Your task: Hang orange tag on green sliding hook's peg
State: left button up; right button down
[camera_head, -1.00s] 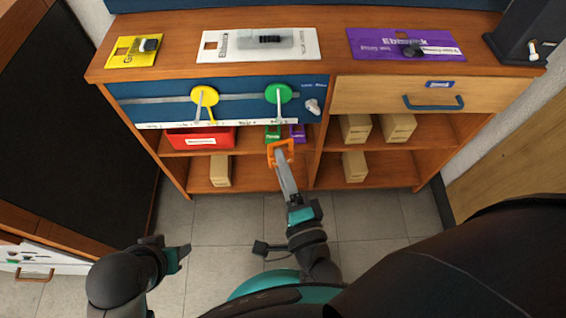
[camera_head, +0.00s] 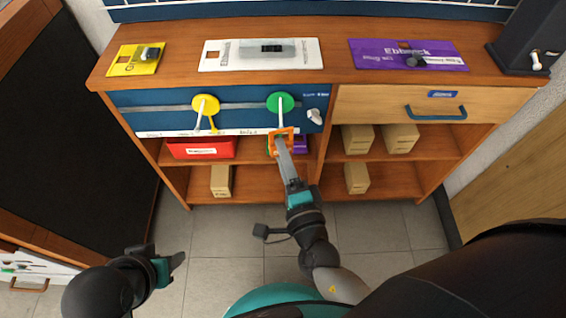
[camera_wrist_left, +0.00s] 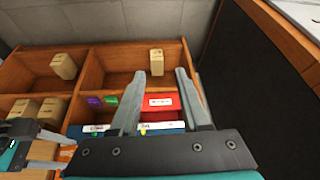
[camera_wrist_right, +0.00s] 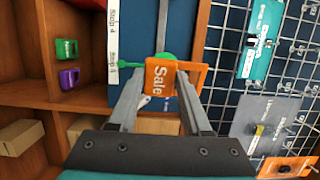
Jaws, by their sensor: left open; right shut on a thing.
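The green sliding hook (camera_head: 280,102) is on the blue rail panel, with its pale peg (camera_head: 280,119) sticking out toward me. My right gripper (camera_head: 282,149) is shut on the orange tag (camera_head: 271,143), just below the peg's end. In the right wrist view the tag (camera_wrist_right: 157,82) reads "Sale" and has an open frame at its right side. The green hook (camera_wrist_right: 166,57) shows partly hidden behind it. I cannot tell whether the peg passes through the tag's opening. My left gripper (camera_head: 172,263) is open and empty, low at the left; its spread fingers show in the left wrist view (camera_wrist_left: 160,73).
A yellow sliding hook (camera_head: 206,104) is left of the green one. A red bin (camera_head: 200,148) and a purple box (camera_head: 300,144) are on the shelf below the panel. A blue drawer handle (camera_head: 435,113) sticks out at right. Open floor (camera_head: 225,240) lies before the cabinet.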

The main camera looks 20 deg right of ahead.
jog(key=shift+w+d+f, duration=0.1)
jog(key=shift+w+d, duration=0.15)
jog(key=shift+w, duration=0.6)
jog(key=shift+w+d+b, duration=0.2)
jog(key=shift+w+b, duration=0.2)
jog(key=shift+w, duration=0.3)
pick_arm(q)
jog(key=shift+w+d+r+t, duration=0.2)
jog(key=shift+w+d+t, duration=0.1)
jog(key=shift+d+t, duration=0.15)
pick_arm(e)
jog(key=shift+w+d+f, duration=0.15)
jog(key=shift+w+f, duration=0.2)
jog(key=shift+w, duration=0.3)
jog(key=shift+c, duration=1.3)
grip_release()
